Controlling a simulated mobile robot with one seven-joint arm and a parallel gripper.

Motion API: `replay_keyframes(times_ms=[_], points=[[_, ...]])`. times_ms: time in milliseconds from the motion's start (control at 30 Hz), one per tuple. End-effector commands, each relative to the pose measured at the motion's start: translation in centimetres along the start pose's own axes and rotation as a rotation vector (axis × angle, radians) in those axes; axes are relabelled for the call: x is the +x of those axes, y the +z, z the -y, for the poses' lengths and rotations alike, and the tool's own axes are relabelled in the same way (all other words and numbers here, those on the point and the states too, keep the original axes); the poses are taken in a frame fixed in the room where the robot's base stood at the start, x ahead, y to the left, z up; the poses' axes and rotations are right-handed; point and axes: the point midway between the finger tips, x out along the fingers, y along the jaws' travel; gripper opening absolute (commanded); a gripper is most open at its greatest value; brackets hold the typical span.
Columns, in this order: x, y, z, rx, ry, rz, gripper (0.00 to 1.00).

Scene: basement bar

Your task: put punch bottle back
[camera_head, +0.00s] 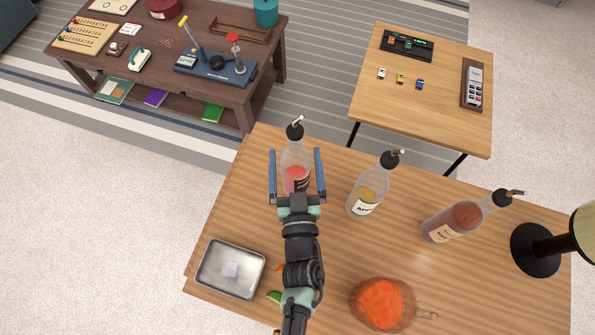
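Three clear bottles with black pourer tops stand on the near wooden table (225,218). The left bottle (295,155) holds some red liquid, and its dark label is partly hidden. The middle bottle (368,190) has yellowish liquid and a pale label. The right bottle (462,218) is fuller, with reddish liquid and a cream label. I cannot read which label says punch. My gripper (295,152) is open, with its blue fingers on either side of the left bottle and visible gaps to the glass. My arm and wrist hide the bottle's base.
A metal tray (210,277) with a pale block sits at the table's left. A glass pitcher of orange-red drink (382,303) stands at the front. A black-based lamp (530,258) is at the right. Behind are a small table (430,115) and a dark console (225,92).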

Motion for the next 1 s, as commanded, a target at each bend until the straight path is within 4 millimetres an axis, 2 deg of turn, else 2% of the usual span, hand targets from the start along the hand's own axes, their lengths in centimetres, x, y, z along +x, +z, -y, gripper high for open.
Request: replay_keyframes(times_ms=[300,500,700,1000], points=[[-6.7,0.2,0.1,-0.001,-0.003,0.004,1.00],[-9.7,0.2,0.1,-0.001,-0.002,0.003,1.00],[-11.0,0.1,0.0,-0.001,-0.001,0.000,1.00],[-11.0,0.0,0.0,-0.001,-0.001,0.000,1.00]])
